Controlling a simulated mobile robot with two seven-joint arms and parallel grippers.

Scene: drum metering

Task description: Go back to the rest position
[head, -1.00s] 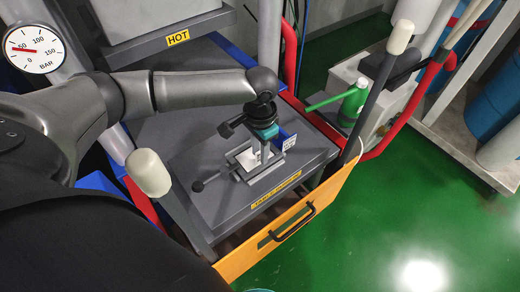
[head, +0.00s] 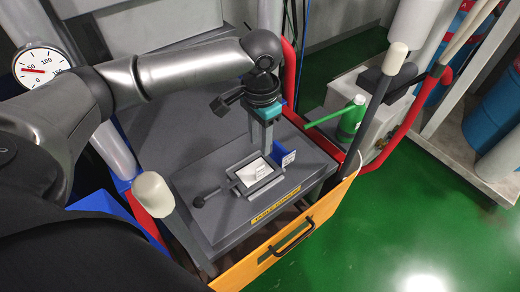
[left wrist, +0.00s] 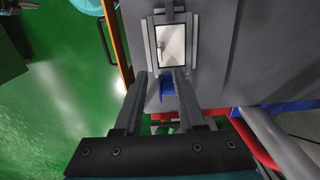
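My left gripper (head: 262,138) points down above the grey machine table, slightly behind a small grey frame fixture (head: 237,187) holding a white plate (head: 256,170). In the left wrist view the two fingers of my left gripper (left wrist: 162,78) stand apart with nothing between their tips. There the frame fixture (left wrist: 149,45) and its white plate (left wrist: 171,44) lie beyond the fingertips. My right gripper is not in view.
A blue holder (head: 284,156) sits beside the fixture. An orange panel (head: 318,218) fronts the table. Pale-knobbed levers (head: 153,194) (head: 396,58) stand either side. A green bottle (head: 351,118) and red rail (head: 413,128) are right. Green floor is clear front right.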

